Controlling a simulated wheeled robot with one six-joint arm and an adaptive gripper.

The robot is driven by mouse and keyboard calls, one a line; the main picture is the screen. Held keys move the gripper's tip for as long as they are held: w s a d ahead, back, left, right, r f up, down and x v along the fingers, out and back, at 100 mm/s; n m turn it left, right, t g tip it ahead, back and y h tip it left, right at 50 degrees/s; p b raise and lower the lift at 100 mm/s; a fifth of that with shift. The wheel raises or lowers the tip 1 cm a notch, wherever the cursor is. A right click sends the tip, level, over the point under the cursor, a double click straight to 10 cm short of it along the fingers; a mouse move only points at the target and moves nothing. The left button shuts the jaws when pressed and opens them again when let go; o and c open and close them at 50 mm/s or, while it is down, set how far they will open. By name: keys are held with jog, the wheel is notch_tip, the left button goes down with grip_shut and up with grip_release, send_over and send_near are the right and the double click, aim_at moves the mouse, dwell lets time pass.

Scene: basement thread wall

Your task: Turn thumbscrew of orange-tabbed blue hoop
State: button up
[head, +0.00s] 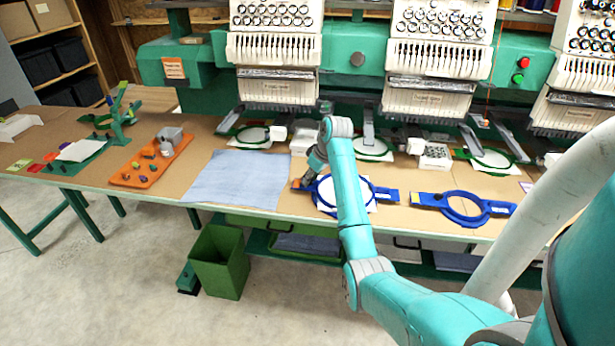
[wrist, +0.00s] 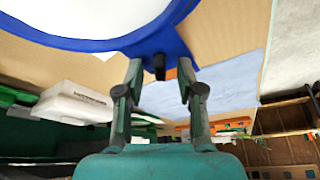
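The orange-tabbed blue hoop (head: 384,194) lies on the table's front part with white fabric in it, partly hidden behind my arm. Its blue rim (wrist: 115,42) and white fabric (wrist: 85,15) fill the top of the wrist view. A small dark thumbscrew (wrist: 160,68) sticks out from the rim. An orange patch, probably the tab (wrist: 174,73), shows beside it. My gripper (wrist: 160,76) is open, its two fingertips on either side of the thumbscrew with gaps visible. In the head view my gripper (head: 306,183) is at the hoop's left end; I cannot tell whether it touches.
A second blue hoop (head: 482,207) lies to the right. A light blue cloth (head: 238,180) lies to the left, with an orange board (head: 130,176) beyond it. Embroidery machines with green hoops (head: 253,139) stand behind. A green bin (head: 220,264) stands on the floor.

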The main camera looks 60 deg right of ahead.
grip_shut()
